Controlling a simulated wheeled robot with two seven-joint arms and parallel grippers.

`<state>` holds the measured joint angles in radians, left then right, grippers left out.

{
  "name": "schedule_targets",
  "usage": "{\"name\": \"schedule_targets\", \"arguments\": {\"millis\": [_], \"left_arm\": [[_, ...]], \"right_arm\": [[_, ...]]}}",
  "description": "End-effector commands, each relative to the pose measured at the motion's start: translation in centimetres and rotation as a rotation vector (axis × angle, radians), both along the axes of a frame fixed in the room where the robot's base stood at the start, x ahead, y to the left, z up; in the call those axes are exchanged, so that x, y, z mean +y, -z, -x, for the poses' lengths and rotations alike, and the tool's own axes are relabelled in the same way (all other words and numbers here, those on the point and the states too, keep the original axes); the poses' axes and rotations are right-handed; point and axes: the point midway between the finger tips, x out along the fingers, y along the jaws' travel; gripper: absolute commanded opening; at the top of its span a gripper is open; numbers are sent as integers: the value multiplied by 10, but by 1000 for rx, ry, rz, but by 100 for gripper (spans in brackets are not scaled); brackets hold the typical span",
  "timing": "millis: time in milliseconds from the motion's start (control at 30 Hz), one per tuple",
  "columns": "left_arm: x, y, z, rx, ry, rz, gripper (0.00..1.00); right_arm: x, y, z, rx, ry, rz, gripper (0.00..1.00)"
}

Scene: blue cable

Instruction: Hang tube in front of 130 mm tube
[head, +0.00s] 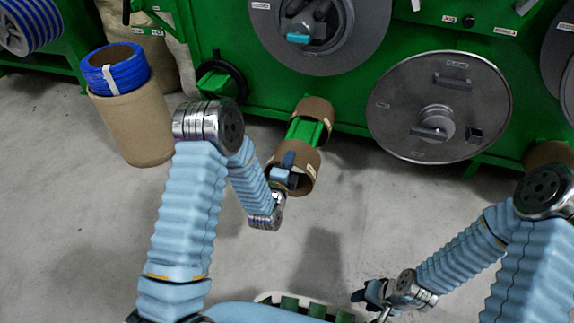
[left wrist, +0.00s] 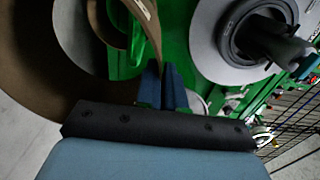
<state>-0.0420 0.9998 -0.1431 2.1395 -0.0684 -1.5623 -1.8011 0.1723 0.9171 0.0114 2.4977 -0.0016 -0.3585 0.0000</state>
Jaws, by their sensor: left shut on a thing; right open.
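My left gripper (head: 288,168) is shut on the wall of a short brown cardboard tube (head: 305,158). The held tube is at the front end of a green bar (head: 304,130) that sticks out of the machine. I cannot tell whether it rests on the bar. A second brown tube (head: 316,108) hangs around the bar further back, apart from the held one. In the left wrist view, my left fingers (left wrist: 165,86) are close together at brown tube wall (left wrist: 35,55). My right gripper (head: 372,293) is open and empty, low in the head view.
A large grey reel (head: 440,75) is on the green machine to the right, another (head: 335,50) above the bar. A brown drum (head: 135,125) with a blue cable coil (head: 118,70) stands at left. The grey floor (head: 330,220) in front is clear.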

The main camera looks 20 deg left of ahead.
Motion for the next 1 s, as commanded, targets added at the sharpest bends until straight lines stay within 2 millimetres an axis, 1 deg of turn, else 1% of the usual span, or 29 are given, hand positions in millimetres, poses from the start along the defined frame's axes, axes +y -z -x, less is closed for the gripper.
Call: {"name": "schedule_targets", "arguments": {"millis": [167,1000], "left_arm": [[0,0,-13,-1,0,0,0],[-2,0,-71,-1,-1,1,0]], "right_arm": [[0,3,0,-1,0,0,43],[0,2,0,-1,0,0,43]]}}
